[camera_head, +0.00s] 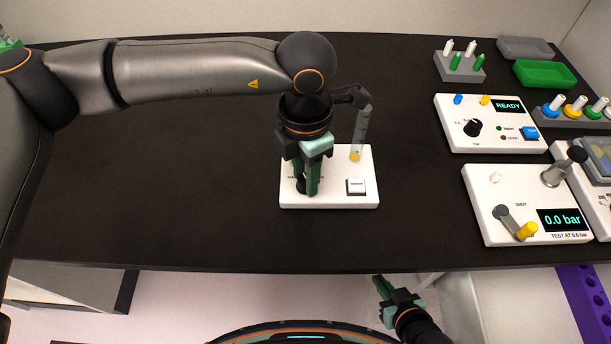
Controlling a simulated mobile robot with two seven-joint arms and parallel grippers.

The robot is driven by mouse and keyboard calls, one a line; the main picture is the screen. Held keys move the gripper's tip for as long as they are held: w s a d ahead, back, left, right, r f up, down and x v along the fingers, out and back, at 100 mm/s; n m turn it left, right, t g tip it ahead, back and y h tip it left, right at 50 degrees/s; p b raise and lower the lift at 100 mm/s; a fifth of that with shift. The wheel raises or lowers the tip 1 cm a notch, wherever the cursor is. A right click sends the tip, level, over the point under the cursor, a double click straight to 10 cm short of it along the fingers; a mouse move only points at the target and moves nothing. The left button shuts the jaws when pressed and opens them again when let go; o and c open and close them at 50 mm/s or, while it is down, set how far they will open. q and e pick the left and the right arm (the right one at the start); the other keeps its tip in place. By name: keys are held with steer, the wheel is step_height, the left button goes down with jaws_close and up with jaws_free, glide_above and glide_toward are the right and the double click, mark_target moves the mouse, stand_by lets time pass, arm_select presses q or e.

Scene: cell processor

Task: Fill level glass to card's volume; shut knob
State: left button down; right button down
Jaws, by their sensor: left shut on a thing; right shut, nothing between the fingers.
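The white unit (335,202) with the level glass lies mid-table. The level glass (362,130) is a clear upright tube at its back right, with a yellow part at its foot; I cannot read a liquid level. A small white card or label (356,186) sits on the unit's front right. My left gripper (308,190) points down over the unit's left side and is shut on a dark knob (300,186), mostly hidden by the fingers. My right gripper (380,284) is shut and empty, low beyond the table's front edge.
At right stand a panel reading READY (470,140), a panel reading 0.0 bar (490,225), a grey rack with white and green pegs (452,70) and a green tray (545,75). The table's left half is clear.

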arm_select(q)
steer(key=c, duration=0.5)
jaws_free()
step_height(320, 180, up, 13)
steer(key=shift+f+b, duration=0.2)
steer(key=shift+b, duration=0.2)
